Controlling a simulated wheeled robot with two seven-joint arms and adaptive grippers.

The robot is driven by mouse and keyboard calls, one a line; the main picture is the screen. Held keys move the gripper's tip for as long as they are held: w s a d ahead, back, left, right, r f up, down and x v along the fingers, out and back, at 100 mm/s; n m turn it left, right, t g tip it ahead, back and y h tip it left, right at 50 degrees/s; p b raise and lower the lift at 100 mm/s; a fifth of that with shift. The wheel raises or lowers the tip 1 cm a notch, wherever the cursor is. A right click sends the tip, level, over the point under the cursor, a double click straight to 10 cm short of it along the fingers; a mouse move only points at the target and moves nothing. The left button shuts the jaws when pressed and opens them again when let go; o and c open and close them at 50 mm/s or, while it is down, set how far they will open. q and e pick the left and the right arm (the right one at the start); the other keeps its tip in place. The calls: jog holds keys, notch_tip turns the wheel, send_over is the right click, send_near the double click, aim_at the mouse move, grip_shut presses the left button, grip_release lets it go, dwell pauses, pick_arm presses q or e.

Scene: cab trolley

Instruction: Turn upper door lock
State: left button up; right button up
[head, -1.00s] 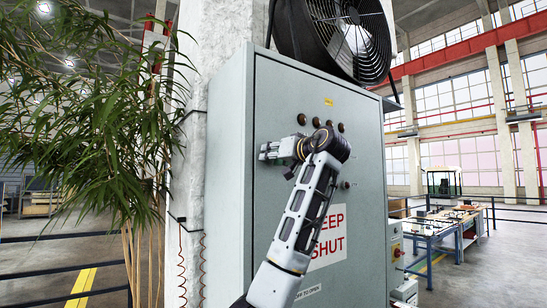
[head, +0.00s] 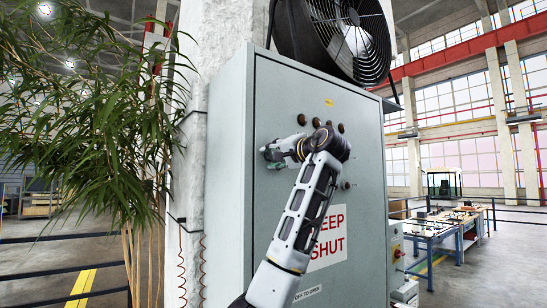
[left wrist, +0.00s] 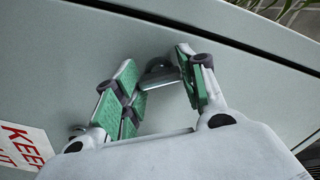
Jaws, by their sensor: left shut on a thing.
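The grey electrical cabinet (head: 226,160) stands in the middle, its door (head: 300,85) facing me and closed. My left gripper (head: 268,157) is at the upper left part of the door, near its left edge. In the left wrist view my left gripper (left wrist: 165,85) has its green-padded fingers closed around the upper door lock (left wrist: 160,76), a small dark metal handle on the door face. The fingers hide part of the lock there. In the head view the gripper covers the lock. My right gripper is in neither view.
A round black fan (head: 335,38) sits on top of the cabinet. A leafy plant (head: 95,130) stands close at the left, beside the concrete column. The door bears a row of dark knobs (head: 316,122) and a KEEP SHUT sign (head: 328,240). Worktables (head: 425,228) stand at the back right.

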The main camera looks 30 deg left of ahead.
pick_arm(q)
jog(key=shift+m, duration=3.2)
jog(key=o, duration=1)
jog(key=shift+d, duration=0.1)
jog(key=shift+d, duration=0.1)
jog(key=v, duration=1.1)
jog(key=shift+d, duration=0.4)
jog(key=shift+s, duration=0.1)
